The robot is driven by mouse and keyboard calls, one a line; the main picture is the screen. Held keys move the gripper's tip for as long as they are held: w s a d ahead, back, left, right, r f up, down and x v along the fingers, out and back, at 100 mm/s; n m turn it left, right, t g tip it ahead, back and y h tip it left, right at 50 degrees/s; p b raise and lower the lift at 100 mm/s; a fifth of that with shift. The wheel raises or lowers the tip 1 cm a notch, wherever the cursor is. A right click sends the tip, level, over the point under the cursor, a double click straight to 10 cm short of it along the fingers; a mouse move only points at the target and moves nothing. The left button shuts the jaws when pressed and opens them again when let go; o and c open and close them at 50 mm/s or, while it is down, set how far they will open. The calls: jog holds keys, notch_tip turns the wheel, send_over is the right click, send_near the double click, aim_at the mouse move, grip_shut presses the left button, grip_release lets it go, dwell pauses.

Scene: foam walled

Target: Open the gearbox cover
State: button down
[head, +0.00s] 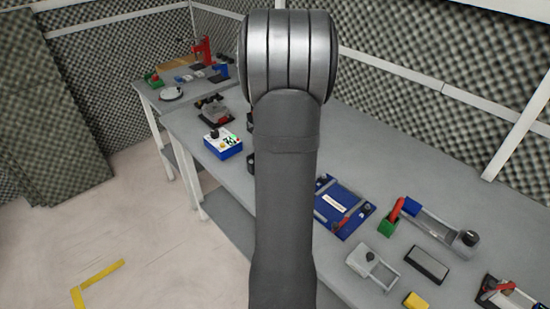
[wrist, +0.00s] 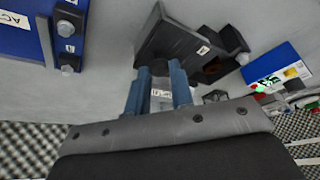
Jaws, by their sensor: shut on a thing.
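In the wrist view, a black housing (wrist: 190,40) with a small white label stands on the grey bench; it looks like the gearbox. A brown opening or recess shows on its right side. My gripper (wrist: 160,80), with blue-grey fingers, is at its near edge, shut on a dark rounded part like a knob or handle (wrist: 160,68). The fingers hide much of this part, and I cannot tell how far the cover is raised. In the head view my arm hides the gripper and most of the housing; only dark bits (head: 251,160) show at the arm's left edge.
A blue plate with bolts (head: 342,208) lies right of my arm; its corner also shows in the wrist view (wrist: 68,30). A blue-and-white control box (head: 223,145) stands to the left.

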jog(key=c, duration=1.3)
grip_release()
jog(key=v, duration=1.7)
jog(key=shift+s+r, duration=0.15)
jog(key=x, duration=1.7)
jog(key=shift+w, duration=0.2)
